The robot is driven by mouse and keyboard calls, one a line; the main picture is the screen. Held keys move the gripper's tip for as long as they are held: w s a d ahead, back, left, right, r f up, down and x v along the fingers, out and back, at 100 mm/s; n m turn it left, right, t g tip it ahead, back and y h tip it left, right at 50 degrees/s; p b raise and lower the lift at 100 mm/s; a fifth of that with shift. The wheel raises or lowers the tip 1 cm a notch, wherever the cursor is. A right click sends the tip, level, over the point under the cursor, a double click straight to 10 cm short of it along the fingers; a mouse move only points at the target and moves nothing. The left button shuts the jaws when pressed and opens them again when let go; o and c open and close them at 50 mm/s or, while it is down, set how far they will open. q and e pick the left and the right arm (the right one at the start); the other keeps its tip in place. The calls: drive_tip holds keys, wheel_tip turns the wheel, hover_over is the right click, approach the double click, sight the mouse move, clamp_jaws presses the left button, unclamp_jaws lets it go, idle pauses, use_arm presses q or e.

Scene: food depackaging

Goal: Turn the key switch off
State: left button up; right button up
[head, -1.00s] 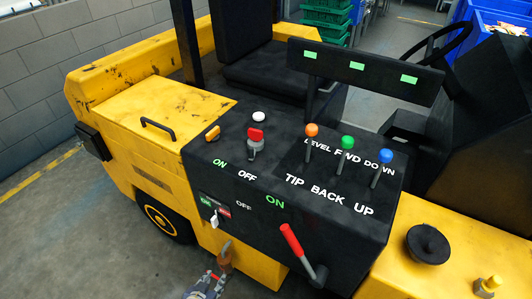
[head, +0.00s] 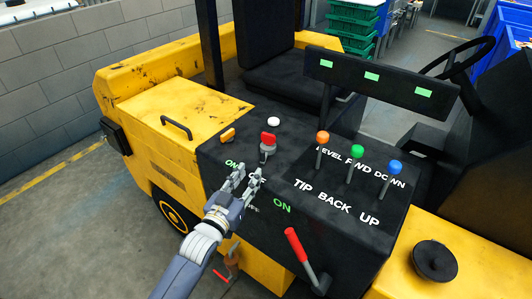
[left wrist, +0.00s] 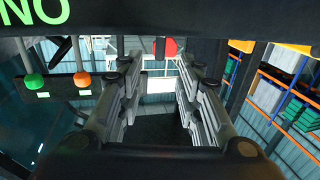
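A red-headed key-like switch (head: 268,140) on a grey base stands on top of the black console (head: 300,190). Green ON lettering lies in front of it to the left; the OFF label is mostly hidden by my gripper. I cannot tell which way it is turned. My left gripper (head: 246,178) is open and empty, just in front of this switch and apart from it. In the left wrist view, the open fingers (left wrist: 155,75) show, with a red shape, likely the switch head (left wrist: 171,47), beyond them. A smaller key on the console's front face is hidden by my left arm. My right gripper is not in view.
Orange (head: 322,137), green (head: 356,151) and blue (head: 394,167) knobbed levers stand to the right. A red-handled lever (head: 297,246) sticks out in front. A white button (head: 273,121) and orange switch (head: 227,134) lie close by. A seat (head: 273,88) is behind.

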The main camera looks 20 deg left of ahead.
sight(262, 156)
use_arm(q)
drive_tip(key=shift+w+r, duration=0.1)
drive_tip(key=shift+w, duration=0.65)
drive_tip(key=w, duration=0.2)
drive_tip(key=w+p, duration=0.1)
drive_tip(key=w, duration=0.2)
drive_tip(key=w+d, duration=0.1)
drive_tip(key=w, duration=0.1)
drive_tip(key=shift+w+d+p, duration=0.1)
drive_tip(key=shift+w+p, duration=0.2)
drive_tip(key=shift+p, duration=0.05)
drive_tip(key=shift+w, duration=0.7)
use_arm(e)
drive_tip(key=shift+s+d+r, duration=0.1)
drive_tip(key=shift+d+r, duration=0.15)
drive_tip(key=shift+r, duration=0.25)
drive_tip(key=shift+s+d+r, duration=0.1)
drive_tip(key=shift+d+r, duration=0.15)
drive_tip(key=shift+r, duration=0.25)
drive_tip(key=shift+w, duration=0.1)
use_arm(q)
clamp_jaws()
